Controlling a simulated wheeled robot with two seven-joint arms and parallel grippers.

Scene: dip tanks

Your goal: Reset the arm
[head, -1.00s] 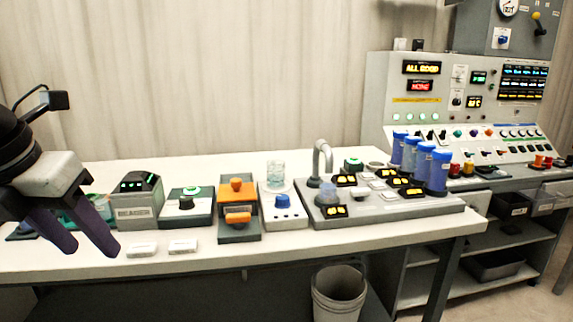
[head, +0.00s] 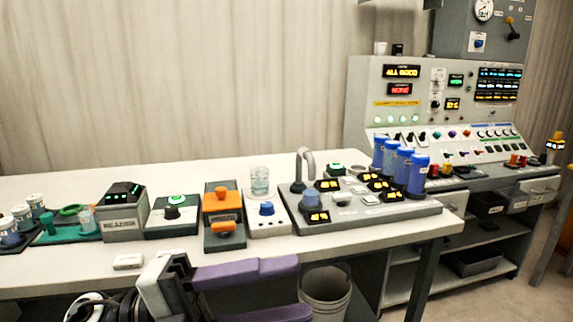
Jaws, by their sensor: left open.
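My left gripper (head: 278,292) shows low in the head view, in front of the bench's front edge. Its two purple fingers point right and stand wide apart, with nothing between them. The white bench (head: 75,176) lies behind it. A small white label block (head: 128,262) lies on the bench just left of the gripper, apart from it. My right gripper does not show.
The bench holds a reader box (head: 124,217), an orange device (head: 222,207), a glass beaker (head: 260,181) and a tank unit with blue cylinders (head: 417,175). A bin (head: 325,290) stands below, close to the fingers. A control panel (head: 368,85) stands at right.

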